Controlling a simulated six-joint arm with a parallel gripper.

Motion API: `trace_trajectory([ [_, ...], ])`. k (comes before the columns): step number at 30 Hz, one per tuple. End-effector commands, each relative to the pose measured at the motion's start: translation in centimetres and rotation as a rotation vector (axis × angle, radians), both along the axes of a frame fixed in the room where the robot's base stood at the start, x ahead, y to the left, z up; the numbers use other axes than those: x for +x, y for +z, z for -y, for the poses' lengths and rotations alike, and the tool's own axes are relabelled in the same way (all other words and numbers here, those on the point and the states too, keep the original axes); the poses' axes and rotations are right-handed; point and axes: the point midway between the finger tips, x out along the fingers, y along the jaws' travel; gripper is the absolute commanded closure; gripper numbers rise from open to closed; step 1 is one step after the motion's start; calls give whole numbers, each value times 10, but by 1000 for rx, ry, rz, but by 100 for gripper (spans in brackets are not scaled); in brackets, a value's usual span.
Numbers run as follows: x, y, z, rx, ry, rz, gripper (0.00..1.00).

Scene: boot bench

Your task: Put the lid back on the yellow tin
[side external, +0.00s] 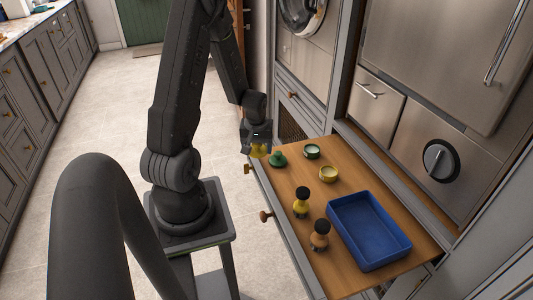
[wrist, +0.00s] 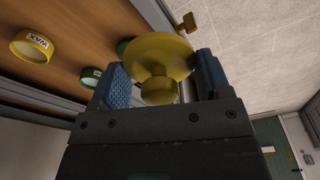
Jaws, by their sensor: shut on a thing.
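My gripper (side external: 257,143) is shut on the yellow lid (side external: 260,151), above the left end of the wooden surface. In the wrist view the lid (wrist: 160,52) sits between the blue-padded fingers (wrist: 162,82), its round knob pointing toward my gripper and its disc facing away. The yellow tin (side external: 328,176) stands on the wood, to the right of my gripper and apart from it. In the wrist view the tin (wrist: 31,47) lies to the left, with a pale label reading WAX.
A green tin (side external: 312,153) stands behind the yellow tin, and a green lid (side external: 278,161) lies close to my gripper. Two dark-topped knobbed items, one yellow (side external: 301,208) and one orange-brown (side external: 319,240), stand in front. A blue tray (side external: 345,238) fills the right side.

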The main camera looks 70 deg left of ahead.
Motion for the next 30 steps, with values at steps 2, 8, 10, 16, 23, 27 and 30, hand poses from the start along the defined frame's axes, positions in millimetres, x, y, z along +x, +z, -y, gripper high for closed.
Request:
trace_trajectory([
  [2, 14, 1, -2, 3, -36, 2, 52],
  [8, 90, -3, 6, 5, -200, 0, 52],
  [10, 121, -4, 15, 5, -267, -1, 52],
  [16, 190, -7, 51, 3, -419, -1, 52],
  [23, 227, -8, 78, 1, -505, 0, 52],
  [27, 231, -12, 82, 0, -515, -1, 52],
  [30, 230, -18, 82, 0, -514, -1, 52],
])
